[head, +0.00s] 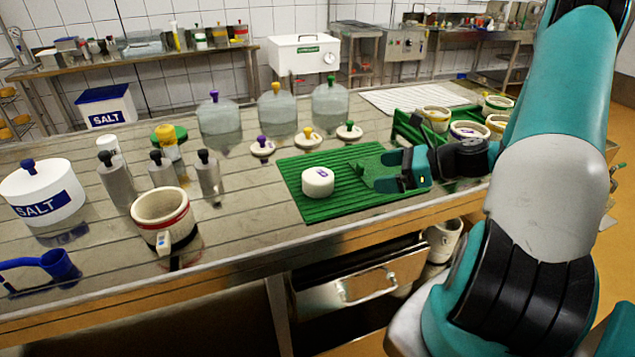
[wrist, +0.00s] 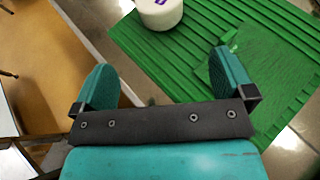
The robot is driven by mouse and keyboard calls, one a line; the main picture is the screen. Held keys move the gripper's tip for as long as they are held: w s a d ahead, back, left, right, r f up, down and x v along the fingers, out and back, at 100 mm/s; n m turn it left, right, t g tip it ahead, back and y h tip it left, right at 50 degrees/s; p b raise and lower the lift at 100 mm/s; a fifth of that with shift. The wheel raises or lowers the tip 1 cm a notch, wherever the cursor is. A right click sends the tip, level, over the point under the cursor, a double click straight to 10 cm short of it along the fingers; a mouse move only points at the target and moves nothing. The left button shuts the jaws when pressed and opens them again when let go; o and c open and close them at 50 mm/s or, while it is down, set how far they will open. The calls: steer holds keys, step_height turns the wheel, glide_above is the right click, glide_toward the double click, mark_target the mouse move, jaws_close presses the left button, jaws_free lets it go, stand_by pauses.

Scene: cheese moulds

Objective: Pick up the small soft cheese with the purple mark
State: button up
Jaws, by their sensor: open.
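The small white soft cheese (head: 318,183) with a purple mark on top stands upright on the ribbed green mat (head: 340,205). It also shows at the top of the wrist view (wrist: 160,12), cut off by the edge, with part of its purple mark visible. My gripper (head: 385,172) is over the right part of the mat, to the right of the cheese and apart from it. In the wrist view its two teal fingers (wrist: 165,82) are wide apart with nothing between them. The cheese lies beyond the fingertips.
Small lids with purple, yellow and green knobs (head: 307,139) stand behind the mat, with glass domes (head: 277,112) farther back. A green crate (head: 408,127) and several moulds (head: 467,131) are at the right. A white jug with a red band (head: 161,213) stands left.

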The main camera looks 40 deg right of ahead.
mark_target(328, 177)
steer(key=p+x, duration=0.1)
steer(key=x, duration=1)
steer(key=shift+w+a, duration=0.25)
steer(key=shift+a, duration=0.05)
steer(key=p+x, duration=0.1)
steer(key=x, duration=0.3)
steer(key=shift+w+a+r+p, duration=0.2)
steer(key=shift+w+r+p, duration=0.1)
steer(key=shift+r+p, duration=0.05)
steer(key=shift+w+a+f, duration=0.2)
steer(key=shift+w+f, duration=0.05)
steer(key=shift+w, duration=0.1)
steer(key=c, duration=0.6)
